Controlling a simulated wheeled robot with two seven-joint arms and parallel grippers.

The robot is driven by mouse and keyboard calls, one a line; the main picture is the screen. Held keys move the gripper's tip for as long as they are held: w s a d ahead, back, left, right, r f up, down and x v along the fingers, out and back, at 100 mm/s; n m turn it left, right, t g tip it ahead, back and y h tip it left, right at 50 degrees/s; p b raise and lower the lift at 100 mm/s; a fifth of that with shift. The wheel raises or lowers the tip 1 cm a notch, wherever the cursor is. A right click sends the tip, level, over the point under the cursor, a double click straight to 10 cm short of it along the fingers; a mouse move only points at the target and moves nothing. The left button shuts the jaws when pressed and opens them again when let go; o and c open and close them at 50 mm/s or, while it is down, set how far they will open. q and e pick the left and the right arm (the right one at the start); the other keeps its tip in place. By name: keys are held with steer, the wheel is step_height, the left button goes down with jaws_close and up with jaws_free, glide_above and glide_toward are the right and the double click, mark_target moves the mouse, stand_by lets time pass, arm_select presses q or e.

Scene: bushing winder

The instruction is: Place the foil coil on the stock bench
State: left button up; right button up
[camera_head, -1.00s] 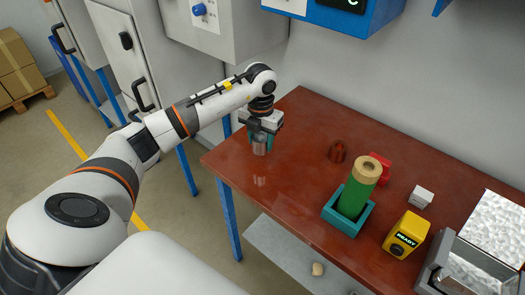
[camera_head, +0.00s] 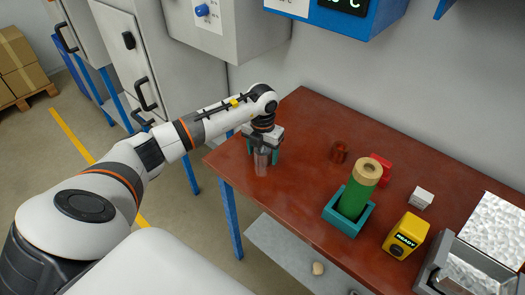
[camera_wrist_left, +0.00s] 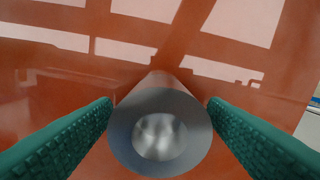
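The foil coil (camera_head: 262,163) is a silver-grey hollow cylinder standing upright at the left end of the red-brown stock bench (camera_head: 290,200). Its ring-shaped top and bore show in the left wrist view, where the foil coil (camera_wrist_left: 118,130) is between the two green fingers. My left gripper (camera_head: 264,156) points down around the coil. Its fingers (camera_wrist_left: 160,105) look spread, with a narrow gap on each side of the coil. The coil's base appears to meet the bench surface. My right gripper is not in view.
A green roll (camera_head: 356,193) stands in a teal tray (camera_head: 347,222) at mid-bench. Nearby are a brown ring (camera_head: 339,152), a red item (camera_head: 381,165), a white block (camera_head: 421,197) and a yellow READY box (camera_head: 405,235). Bench around the coil is clear.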

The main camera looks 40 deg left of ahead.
mark_target(262, 150)
arm_select(q)
steer(key=shift+r, duration=0.45)
step_height(262, 150, up, 12)
steer(key=b, duration=0.2)
steer(key=shift+f+b, duration=0.25)
steer(key=shift+b, duration=0.1)
